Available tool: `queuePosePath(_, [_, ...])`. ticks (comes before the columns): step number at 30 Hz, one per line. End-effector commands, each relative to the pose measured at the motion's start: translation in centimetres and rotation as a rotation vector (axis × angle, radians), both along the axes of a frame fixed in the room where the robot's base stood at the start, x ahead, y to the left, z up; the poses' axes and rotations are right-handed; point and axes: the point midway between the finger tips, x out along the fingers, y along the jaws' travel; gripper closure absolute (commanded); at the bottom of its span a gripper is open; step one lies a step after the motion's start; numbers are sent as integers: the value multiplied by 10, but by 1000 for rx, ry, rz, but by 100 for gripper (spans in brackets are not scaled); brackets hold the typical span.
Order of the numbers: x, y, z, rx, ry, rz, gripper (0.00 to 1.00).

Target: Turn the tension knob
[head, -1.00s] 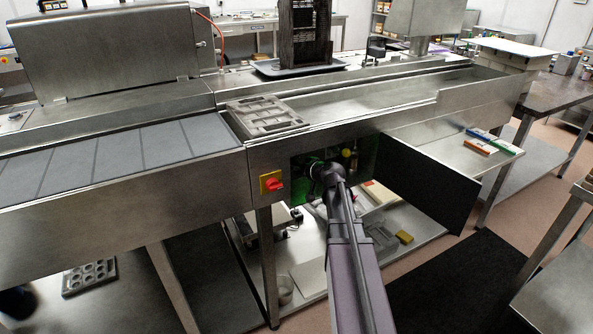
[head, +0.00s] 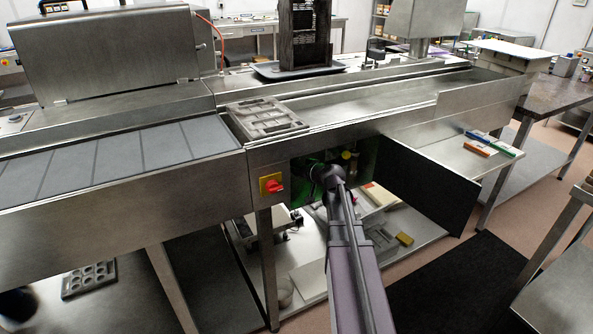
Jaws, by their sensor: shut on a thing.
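My arm reaches into an open compartment (head: 368,160) under the conveyor line. My gripper (head: 318,172) is at its left side, small and dark, largely covered by my own wrist. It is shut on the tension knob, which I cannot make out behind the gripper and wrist. Green surfaces show around the gripper. A small yellow part (head: 346,155) shows just right of and above my wrist, apart from the gripper.
The dark compartment door (head: 425,190) hangs open to the right of my arm. A red switch on a yellow plate (head: 272,184) is left of the opening. A grey mould (head: 268,118) lies above. A lower shelf (head: 405,255) carries boxes and a yellow block.

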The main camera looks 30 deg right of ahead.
Motion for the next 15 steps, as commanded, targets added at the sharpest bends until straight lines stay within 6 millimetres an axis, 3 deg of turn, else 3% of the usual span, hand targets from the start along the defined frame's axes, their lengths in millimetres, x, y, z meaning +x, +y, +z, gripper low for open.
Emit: queuePosePath(15, [1,-1,-3,305,9,2,90])
